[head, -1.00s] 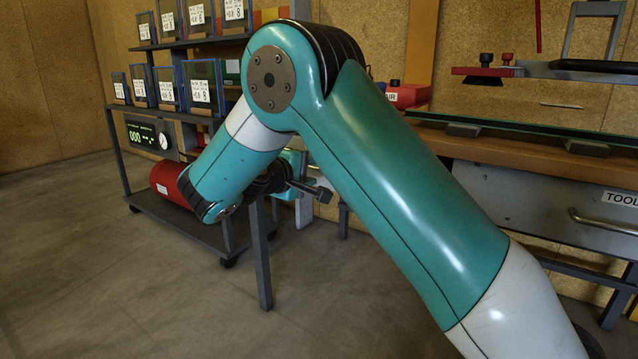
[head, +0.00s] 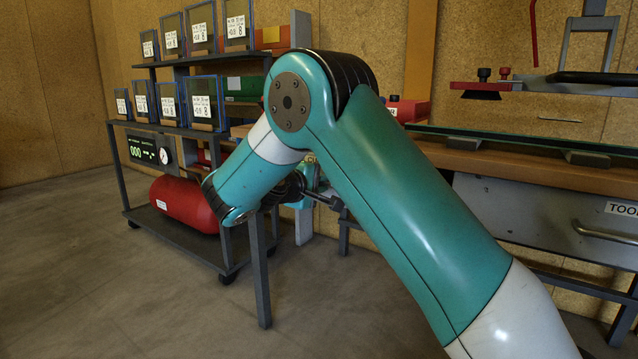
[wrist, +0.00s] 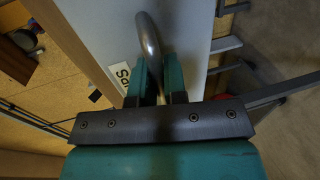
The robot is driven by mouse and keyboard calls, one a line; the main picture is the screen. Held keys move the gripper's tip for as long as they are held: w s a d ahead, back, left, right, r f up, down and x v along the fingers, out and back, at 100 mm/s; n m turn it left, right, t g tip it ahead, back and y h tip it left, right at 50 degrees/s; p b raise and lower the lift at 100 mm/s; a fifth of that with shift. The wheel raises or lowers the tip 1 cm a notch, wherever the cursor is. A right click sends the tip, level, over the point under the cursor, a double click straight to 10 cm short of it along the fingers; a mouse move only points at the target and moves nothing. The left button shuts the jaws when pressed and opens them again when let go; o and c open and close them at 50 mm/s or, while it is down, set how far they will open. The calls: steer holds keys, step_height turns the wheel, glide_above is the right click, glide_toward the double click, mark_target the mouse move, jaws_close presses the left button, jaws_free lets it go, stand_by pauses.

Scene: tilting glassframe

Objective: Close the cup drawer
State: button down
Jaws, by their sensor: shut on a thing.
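In the wrist view, my gripper (wrist: 158,68) has its two teal fingers on either side of a curved metal handle (wrist: 149,38) and is shut on it. The handle is on the pale front of a drawer (wrist: 182,32). A white label (wrist: 122,74), only partly readable, sits beside the handle, left of the fingers. In the head view, my gripper (head: 310,180) is largely hidden behind my own arm. The handle and most of the drawer are hidden there too, so how far the drawer stands out is unclear.
A wheeled dark cart (head: 180,235) with a red tank (head: 183,203) and shelves of labelled panes stands at the left. The wooden bench (head: 540,168) holds a glass sheet; a tool drawer (head: 520,215) is below it. The floor (head: 110,300) at front left is clear.

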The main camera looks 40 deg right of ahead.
steer(key=d+p, duration=0.1)
steer(key=d, duration=0.1)
steer(key=w+d+p, duration=0.1)
steer(key=d+p, duration=0.1)
steer(key=shift+w+r, duration=0.2)
steer(key=shift+f, duration=0.15)
steer(key=c, duration=1.2)
jaws_free()
steer(key=shift+d, duration=0.15)
steer(key=shift+a, duration=0.55)
steer(key=p+v, duration=1)
steer(key=v, duration=0.6)
steer(key=shift+s+a, duration=0.15)
steer(key=shift+a, duration=0.05)
